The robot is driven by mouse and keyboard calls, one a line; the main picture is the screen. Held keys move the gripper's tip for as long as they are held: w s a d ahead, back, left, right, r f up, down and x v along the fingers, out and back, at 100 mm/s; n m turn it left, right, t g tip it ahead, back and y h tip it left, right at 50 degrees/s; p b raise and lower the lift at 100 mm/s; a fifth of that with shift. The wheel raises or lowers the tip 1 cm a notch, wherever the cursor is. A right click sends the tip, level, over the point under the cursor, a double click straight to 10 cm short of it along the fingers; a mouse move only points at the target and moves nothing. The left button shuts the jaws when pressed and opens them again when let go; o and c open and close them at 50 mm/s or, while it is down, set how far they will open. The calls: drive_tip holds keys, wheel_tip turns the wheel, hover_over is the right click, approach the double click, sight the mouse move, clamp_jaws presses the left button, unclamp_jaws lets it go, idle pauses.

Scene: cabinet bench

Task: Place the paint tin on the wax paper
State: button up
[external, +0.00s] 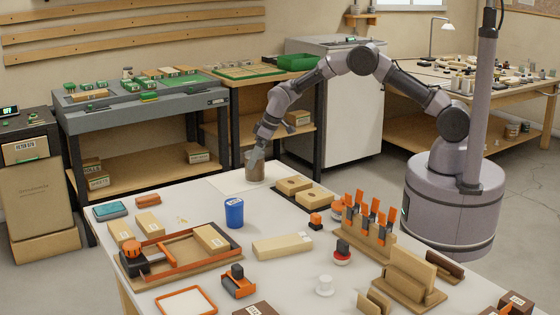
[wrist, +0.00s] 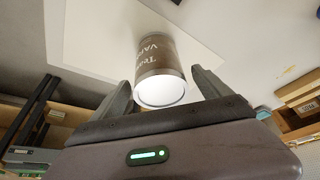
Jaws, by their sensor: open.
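A brown tin (external: 255,172) with a pale top stands upright at the back edge of the bench. Its label in the wrist view (wrist: 160,58) shows letters like "Tea" and "VAR". It appears to stand on a pale sheet, the wax paper (external: 225,184), which spreads under and beside it in the wrist view (wrist: 95,40). My gripper (external: 256,155) is at the tin's top. In the wrist view my gripper (wrist: 163,88) is open, with one finger on each side of the tin's top end; I cannot tell whether they touch it.
A blue tin (external: 234,213) with a white label stands nearer on the bench. A wooden block with round recesses (external: 302,190) lies right of the brown tin. A wooden tray (external: 180,255), a holder with orange-handled tools (external: 368,228) and small boxes fill the front.

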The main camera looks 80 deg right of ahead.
drive_tip(key=p+v, duration=0.1)
drive_tip(key=v, duration=0.6)
drive_tip(key=shift+s+r+p, duration=0.15)
drive_tip(key=shift+r+p, duration=0.15)
drive_tip(key=shift+p, duration=0.05)
drive_tip(key=s+a+r+m+t, duration=0.1)
drive_tip(key=s+a+r, duration=0.3)
drive_tip(key=s+r, duration=0.45)
drive_tip(key=s+a+r+m, duration=0.1)
drive_tip(key=s+a+r, duration=0.3)
drive_tip(key=s+r, duration=0.5)
drive_tip(key=s+a+m+y, duration=0.1)
drive_tip(key=s+a, duration=0.1)
drive_tip(key=s, duration=1)
drive_tip(key=s+a+r+m+y, duration=0.1)
drive_tip(key=s+a, duration=0.2)
drive_tip(key=s, duration=0.9)
drive_tip(key=shift+a+r, duration=0.2)
drive_tip(key=shift+r, duration=0.05)
